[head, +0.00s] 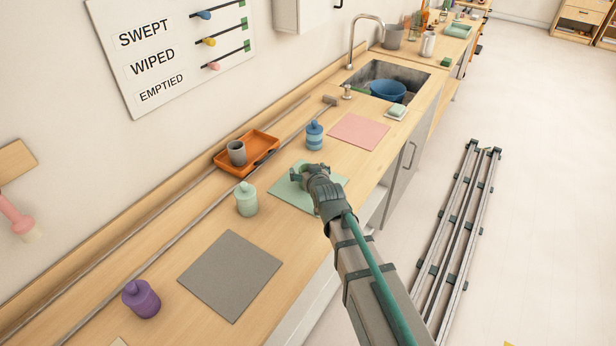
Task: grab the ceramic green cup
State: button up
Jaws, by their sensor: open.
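My gripper (304,174) is over the pale green mat (286,194) on the wooden counter, with its fingers pointing toward the wall. The jaws are open. Small grey-green shapes show at the fingertips; I cannot tell whether a green cup is among them, as the gripper covers that spot. A pale green lidded jar (246,200) stands upright at the mat's left corner, apart from the gripper. No clear green cup shows elsewhere; a grey cup (237,153) stands in the orange tray (262,146) behind.
A blue striped jar (314,135) stands behind the gripper, near a pink mat (358,131). A grey mat (231,275) and purple jar (141,298) are at the near left. The sink (374,75) holds a blue basin (388,90). Rails run along the counter's back.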

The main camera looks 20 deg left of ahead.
jog(key=c, duration=1.3)
jog(key=shift+c, duration=0.2)
jog(key=shift+r, duration=0.1)
